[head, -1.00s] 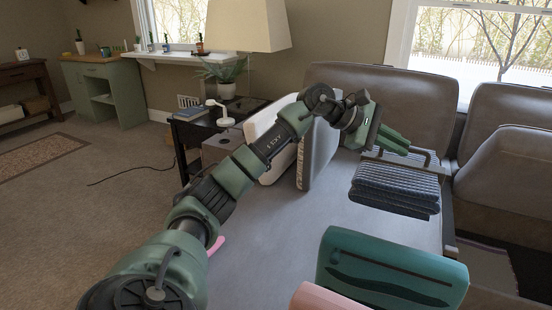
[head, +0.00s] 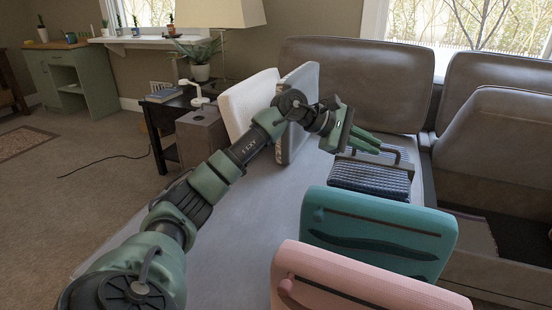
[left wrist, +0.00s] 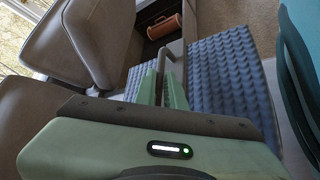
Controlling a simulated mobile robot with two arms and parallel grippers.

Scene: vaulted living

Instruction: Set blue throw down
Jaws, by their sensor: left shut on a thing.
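The blue throw (head: 368,178) is a folded, ribbed, dark blue block at the far right end of the grey couch seat (head: 245,215). A grey handle-like bar (head: 400,156) shows at its top. My left gripper (head: 366,143) is shut at the top of the throw. In the left wrist view the throw (left wrist: 225,75) spreads on both sides of my left fingers (left wrist: 165,88), and the bar stands just beyond them. I cannot tell whether the throw's underside touches the seat. My right gripper is out of view.
A teal cushion (head: 380,212) and a pink cushion (head: 350,280) stand at the near right. A white cushion (head: 248,102) and a grey one (head: 302,80) stand behind my arm. Brown backrests (head: 360,75) line the back. The middle seat is clear.

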